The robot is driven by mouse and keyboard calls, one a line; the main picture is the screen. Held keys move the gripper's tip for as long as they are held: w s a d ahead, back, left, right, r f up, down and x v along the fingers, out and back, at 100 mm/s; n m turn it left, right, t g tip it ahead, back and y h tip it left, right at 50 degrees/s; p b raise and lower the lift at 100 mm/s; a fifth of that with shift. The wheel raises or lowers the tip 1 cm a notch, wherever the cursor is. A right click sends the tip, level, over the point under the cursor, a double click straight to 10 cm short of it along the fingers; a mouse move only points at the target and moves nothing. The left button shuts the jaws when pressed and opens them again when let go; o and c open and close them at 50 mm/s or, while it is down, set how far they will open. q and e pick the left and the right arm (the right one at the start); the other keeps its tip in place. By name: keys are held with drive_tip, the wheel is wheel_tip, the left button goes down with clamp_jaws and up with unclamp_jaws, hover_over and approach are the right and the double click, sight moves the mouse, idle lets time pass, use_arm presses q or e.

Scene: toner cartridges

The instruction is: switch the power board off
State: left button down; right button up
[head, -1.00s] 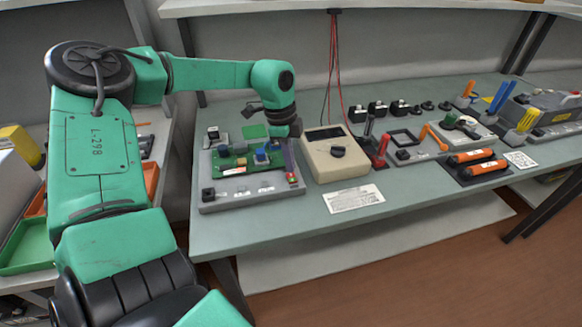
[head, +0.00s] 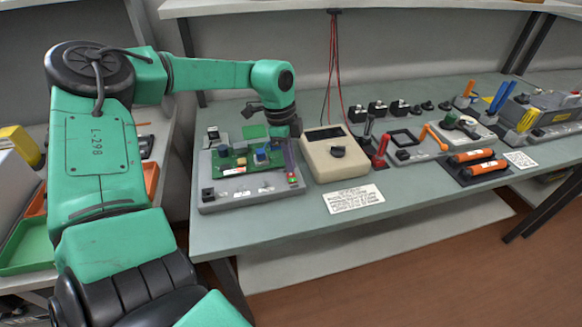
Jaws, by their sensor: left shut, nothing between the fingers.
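The power board (head: 240,158) is a green circuit board with blue and white parts, on a grey tray (head: 250,196) at the left end of the bench. A narrow purple strip runs along its right side, with a small red and green part (head: 293,180) at the near end. My left arm reaches over from the left, and its gripper (head: 291,136) points down over the board's far right corner. The gripper is shut and holds nothing. Whether its tips touch the board cannot be told, and a switch cannot be made out clearly. My right gripper is not in view.
A beige meter box (head: 336,160) stands close to the right of the board. A printed label (head: 353,199) lies in front of it. Red cables (head: 334,70) hang behind. Farther right are a red-handled clamp (head: 381,150) and orange cylinders (head: 484,168).

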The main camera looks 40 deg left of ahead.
use_arm(q)
drive_tip(key=shift+f+b, duration=0.75)
drive_tip(key=shift+f, duration=0.05)
idle(0.4)
drive_tip(key=shift+r, duration=0.1)
drive_tip(key=shift+r+p, duration=2.2)
drive_tip(key=shift+r, duration=1.25)
